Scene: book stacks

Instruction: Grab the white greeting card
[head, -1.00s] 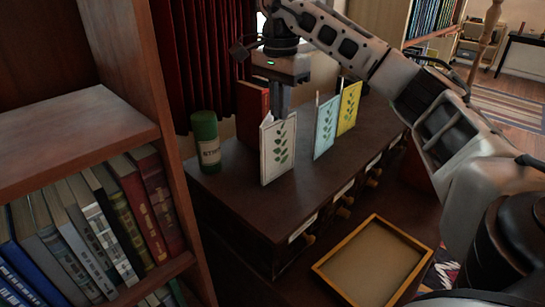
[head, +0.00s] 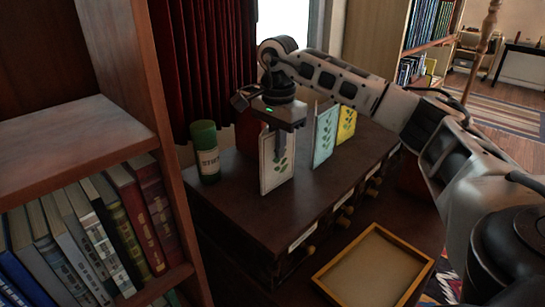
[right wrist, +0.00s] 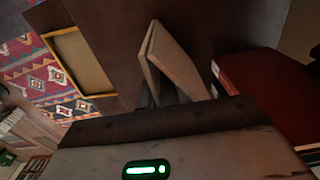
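The white greeting card (head: 270,176) with a green leaf sprig stands upright, folded, on the dark wooden cabinet top. My right gripper (head: 279,150) is directly above it, pointing down, with a finger overlapping the card's upper front. In the right wrist view the card (right wrist: 178,65) shows as two pale leaves spread in a V, with the gripper fingers (right wrist: 160,95) close against its near end. I cannot tell whether the fingers are closed on it. My left gripper is not in view.
A blue card (head: 325,135) and a yellow card (head: 347,124) stand to the right. A green cylinder (head: 206,152) stands left; a red book (head: 247,132) is behind. An orange-rimmed tray (head: 335,268) lies in front, below the cabinet top. A bookshelf (head: 75,140) bounds the left.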

